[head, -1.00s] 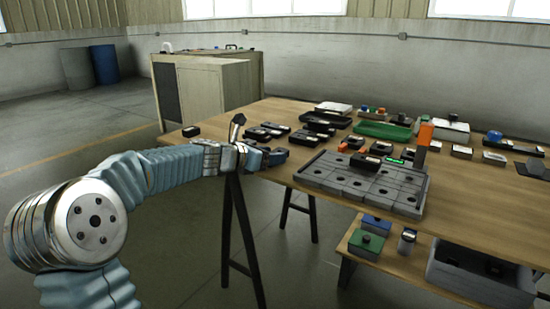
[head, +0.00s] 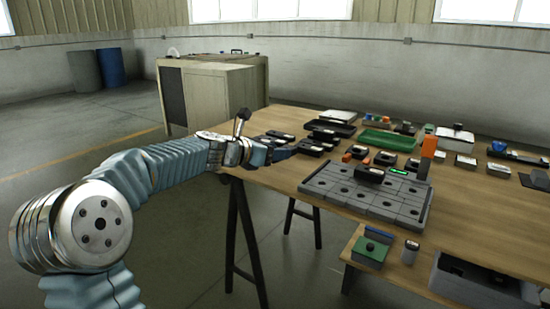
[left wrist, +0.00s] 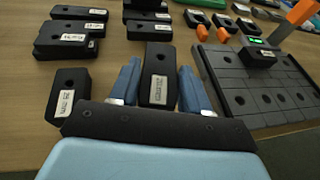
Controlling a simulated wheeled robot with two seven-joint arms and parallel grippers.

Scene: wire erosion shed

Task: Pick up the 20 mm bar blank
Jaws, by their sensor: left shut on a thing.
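My left gripper (head: 284,153) is over the near left part of the table, and its blue fingers show in the left wrist view (left wrist: 158,85). It is shut on a black block (left wrist: 160,68) with a white label, which stands between the fingers. The label's text is too small to read, so I cannot tell by it whether this is the 20 mm bar blank. Another black labelled block (left wrist: 68,88) is left of the fingers. Further black labelled blocks (left wrist: 66,38) lie beyond. My right gripper is not in view.
A grey holed plate (head: 345,189) lies right of the left gripper, with an orange post (head: 428,152) at its far right. Behind are a green tray (head: 378,143) and several small parts. A low shelf with a grey bin (head: 465,293) stands in front.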

